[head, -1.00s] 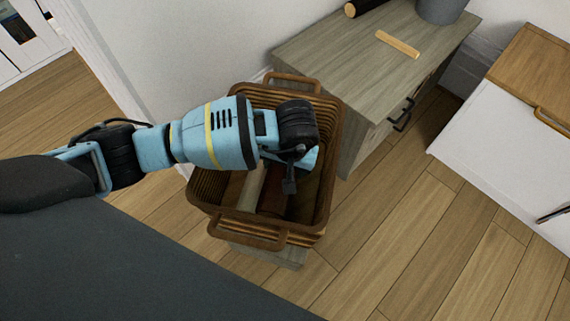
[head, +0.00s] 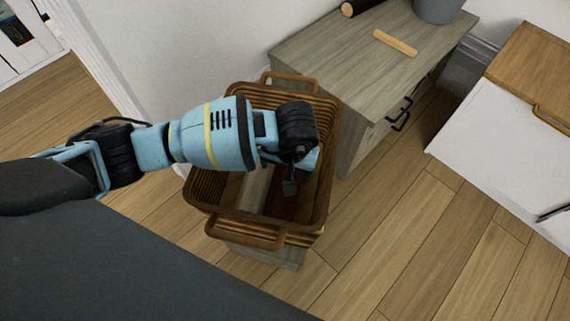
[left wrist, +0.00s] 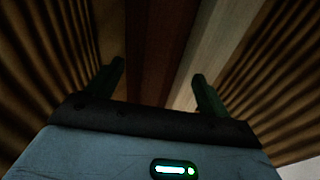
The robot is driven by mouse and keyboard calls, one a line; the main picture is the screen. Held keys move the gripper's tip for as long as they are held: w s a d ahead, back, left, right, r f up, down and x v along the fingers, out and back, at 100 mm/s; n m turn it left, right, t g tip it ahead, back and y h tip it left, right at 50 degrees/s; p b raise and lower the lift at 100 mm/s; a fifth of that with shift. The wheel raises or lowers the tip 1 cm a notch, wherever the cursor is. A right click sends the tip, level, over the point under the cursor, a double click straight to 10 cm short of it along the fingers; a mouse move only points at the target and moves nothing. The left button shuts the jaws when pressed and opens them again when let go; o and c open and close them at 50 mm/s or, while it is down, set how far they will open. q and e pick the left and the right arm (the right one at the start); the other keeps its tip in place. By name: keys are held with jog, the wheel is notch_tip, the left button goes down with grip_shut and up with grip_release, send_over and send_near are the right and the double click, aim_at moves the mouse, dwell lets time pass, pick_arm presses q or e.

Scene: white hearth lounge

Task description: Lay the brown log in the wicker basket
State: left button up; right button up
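The wicker basket (head: 277,243) stands beside the grey wooden cabinet, with handles at its near and far ends. A dark reddish-brown log (head: 282,205) lies lengthwise inside it, beside a pale log (head: 256,187). My left gripper (head: 290,187) reaches down into the basket and hides part of the contents. In the left wrist view, its two fingers (left wrist: 160,85) are spread apart, with the brown log (left wrist: 158,45) below and between them and the pale log (left wrist: 208,45) to the right. I see no firm grip on the log. My right gripper is out of view.
The grey cabinet (head: 335,55) stands close behind and right of the basket. On it are a light wooden stick (head: 395,43), a dark cylinder with a tan end (head: 350,9) and a grey pot (head: 437,10). A white cabinet stands farther right. Open floor lies at front right.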

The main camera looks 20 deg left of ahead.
pick_arm(q)
jog(key=shift+s+a+f, duration=0.3)
jog(key=shift+a+f, duration=0.2)
jog(key=shift+r, duration=0.25)
notch_tip(320, 180, up, 13)
jog(key=d+p, duration=0.2)
jog(key=p, duration=0.2)
jog(key=shift+s, duration=0.2)
jog(key=shift+d+p, duration=0.1)
jog(key=shift+p, duration=0.2)
